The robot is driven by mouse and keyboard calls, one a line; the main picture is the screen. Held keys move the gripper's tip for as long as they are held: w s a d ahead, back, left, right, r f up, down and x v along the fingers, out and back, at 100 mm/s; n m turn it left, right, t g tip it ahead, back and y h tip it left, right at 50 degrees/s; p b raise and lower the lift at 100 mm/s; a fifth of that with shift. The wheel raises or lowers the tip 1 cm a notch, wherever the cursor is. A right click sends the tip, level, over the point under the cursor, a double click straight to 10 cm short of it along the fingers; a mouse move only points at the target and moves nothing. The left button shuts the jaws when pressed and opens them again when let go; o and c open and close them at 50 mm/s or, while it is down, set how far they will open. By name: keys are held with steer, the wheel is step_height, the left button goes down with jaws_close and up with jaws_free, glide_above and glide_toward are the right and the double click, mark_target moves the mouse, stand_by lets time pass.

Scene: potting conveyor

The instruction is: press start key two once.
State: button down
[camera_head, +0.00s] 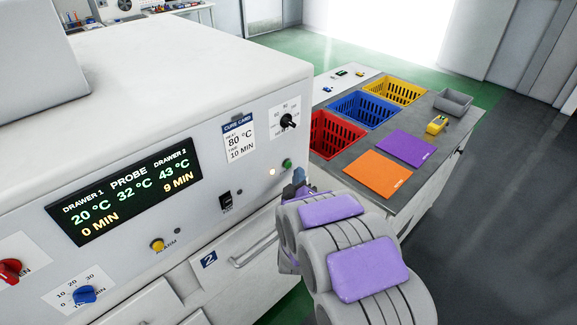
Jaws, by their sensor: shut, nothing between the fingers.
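A small round green button (287,163) sits on the right end of the white machine's front panel, above drawer 2; no readable label shows on it, so I cannot tell if it is start key two. A lit pale-orange lamp (272,171) is just left of it. My gripper (299,177) is shut and empty, its tip just below and right of the green button. I cannot tell whether it touches the panel. My grey and purple arm hides the panel's lower right corner. The display (127,190) reads drawer 1 20 °C, 0 MIN; probe 32 °C; drawer 2 43 °C, 9 MIN.
The panel also has a black knob (289,121), a black switch (225,200), a yellow alarm button (157,245), and blue (84,294) and red (9,270) knobs. Drawer 2's handle (254,250) sticks out below. A bench (345,158) with coloured baskets stands right.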

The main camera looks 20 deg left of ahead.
steer(key=shift+s+d, duration=0.25)
steer(key=shift+d, duration=0.4)
steer(key=shift+s+d, duration=0.3)
steer(key=shift+d, duration=0.4)
steer(key=shift+s+d, duration=0.25)
steer(key=shift+d, duration=0.4)
steer(key=s+d+r+m+g+h, duration=0.15)
steer(key=s+d+m+g, duration=0.3)
steer(key=d, duration=0.45)
steer(key=s+d+m+g+h, duration=0.3)
steer(key=d+g, duration=0.2)
steer(key=d, duration=0.5)
steer(key=s+d+r+m+g, duration=0.1)
steer(key=s+d, duration=0.4)
steer(key=s, duration=0.6)
steer(key=s+d+r+m+g+h, duration=0.1)
steer(key=s+d+g, duration=0.4)
steer(key=s, duration=0.6)
steer(key=s+d+r+m+g+h, duration=0.1)
steer(key=s+d+r+m+g, duration=0.2)
steer(key=s, duration=0.8)
steer(key=d+m, duration=0.1)
steer(key=d, duration=0.1)
steer(key=shift+d+r+m+g, duration=0.2)
steer(key=shift+d+m+g, duration=0.15)
